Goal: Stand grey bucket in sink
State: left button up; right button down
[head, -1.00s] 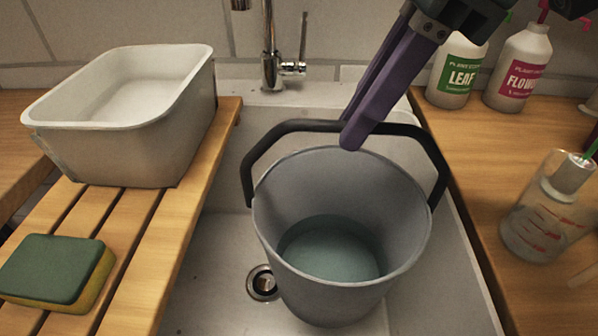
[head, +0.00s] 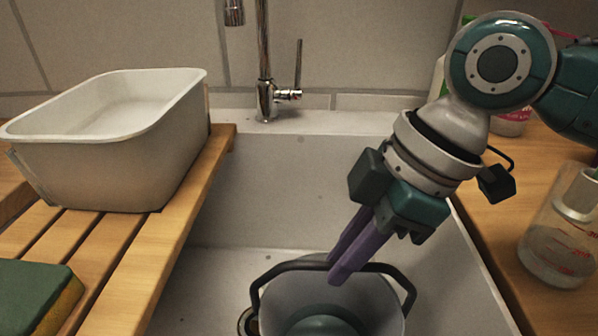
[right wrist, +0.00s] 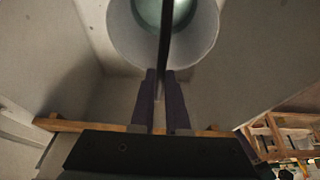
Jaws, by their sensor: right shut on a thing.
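The grey bucket (head: 384,302) is inside the pale sink (head: 305,180), with its opening up and greenish liquid in it. Its lower part is cut off by the head view, so I cannot tell whether its base touches the sink floor. Its black handle (head: 293,267) is raised. My right gripper (head: 340,270) is shut on the handle near its middle, with purple fingers pointing down. In the right wrist view the handle (right wrist: 166,45) runs between the fingertips (right wrist: 161,76), and the bucket (right wrist: 203,42) is beyond them. My left gripper is not in view.
A white tub (head: 105,160) and a green sponge (head: 32,298) sit on a slatted wooden rack (head: 150,265) left of the sink. The tap (head: 264,85) stands behind. A glass beaker (head: 556,250) and bottles stand on the right counter.

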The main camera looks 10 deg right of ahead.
notch_tip(320, 180, down, 4)
jog(key=shift+r+b, duration=0.1)
jog(key=shift+b, duration=0.4)
jog(key=shift+w, duration=0.1)
jog(key=c, duration=1.3)
grip_release()
jog(key=shift+f, duration=0.25)
jog(key=shift+c, duration=0.2)
jog(key=o, duration=0.4)
jog(key=shift+r, duration=0.1)
jog(key=p+v, duration=0.3)
jog(key=v, duration=0.9)
jog(key=shift+r, duration=0.1)
